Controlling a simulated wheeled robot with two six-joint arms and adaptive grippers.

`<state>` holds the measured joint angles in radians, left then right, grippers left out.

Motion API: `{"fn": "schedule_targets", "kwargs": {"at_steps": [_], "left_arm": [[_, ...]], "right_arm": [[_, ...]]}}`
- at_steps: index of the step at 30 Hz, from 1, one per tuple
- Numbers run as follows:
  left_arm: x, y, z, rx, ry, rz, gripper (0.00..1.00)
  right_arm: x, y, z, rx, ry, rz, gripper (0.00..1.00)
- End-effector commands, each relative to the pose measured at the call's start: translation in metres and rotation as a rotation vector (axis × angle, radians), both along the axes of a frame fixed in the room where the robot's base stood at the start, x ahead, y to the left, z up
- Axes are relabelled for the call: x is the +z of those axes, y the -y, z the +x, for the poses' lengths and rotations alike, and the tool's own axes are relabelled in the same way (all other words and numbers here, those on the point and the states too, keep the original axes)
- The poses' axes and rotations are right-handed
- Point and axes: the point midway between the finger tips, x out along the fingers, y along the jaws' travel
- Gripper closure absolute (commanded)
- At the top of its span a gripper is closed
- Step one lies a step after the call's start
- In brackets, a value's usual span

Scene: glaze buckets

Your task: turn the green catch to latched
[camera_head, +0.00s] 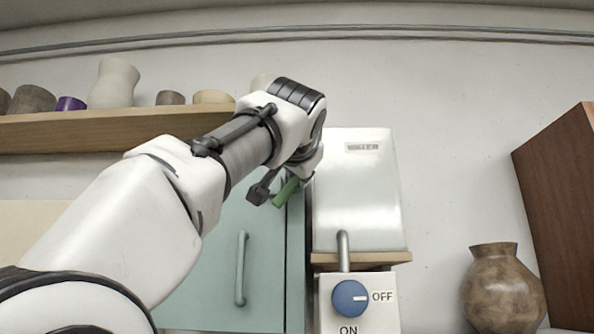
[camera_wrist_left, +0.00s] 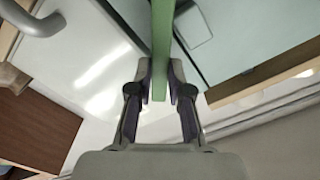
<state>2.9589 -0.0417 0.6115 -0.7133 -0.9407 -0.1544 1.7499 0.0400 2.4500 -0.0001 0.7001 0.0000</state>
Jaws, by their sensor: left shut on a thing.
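The green catch (camera_head: 286,193) is a narrow green bar by the upper right edge of a pale green cabinet door (camera_head: 205,262). In the head view it is tilted, its lower end to the left. My left gripper (camera_head: 280,188) is at the catch and hides its upper end. In the left wrist view the green catch (camera_wrist_left: 162,45) runs between the two fingers of my left gripper (camera_wrist_left: 160,88), which is shut on it. My right gripper is not in view.
A white water box (camera_head: 355,200) stands on a wooden ledge right of the cabinet. Below it is a blue knob (camera_head: 350,298) marked OFF and ON. A brown vase (camera_head: 503,290) stands at right. A shelf (camera_head: 100,130) with several pots is at upper left.

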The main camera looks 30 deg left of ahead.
Motion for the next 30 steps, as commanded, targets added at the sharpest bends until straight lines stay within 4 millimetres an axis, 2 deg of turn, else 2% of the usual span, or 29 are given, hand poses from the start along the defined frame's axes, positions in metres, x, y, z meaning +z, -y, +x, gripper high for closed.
{"fn": "schedule_targets", "kwargs": {"at_steps": [21,30], "left_arm": [[-0.0042,0.0026,0.0013,0.003,-0.34,0.568,1.0],[-0.005,0.0028,0.0009,0.004,-0.433,0.722,1.0]], "right_arm": [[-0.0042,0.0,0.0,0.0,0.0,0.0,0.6],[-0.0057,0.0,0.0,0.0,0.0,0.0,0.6]]}}
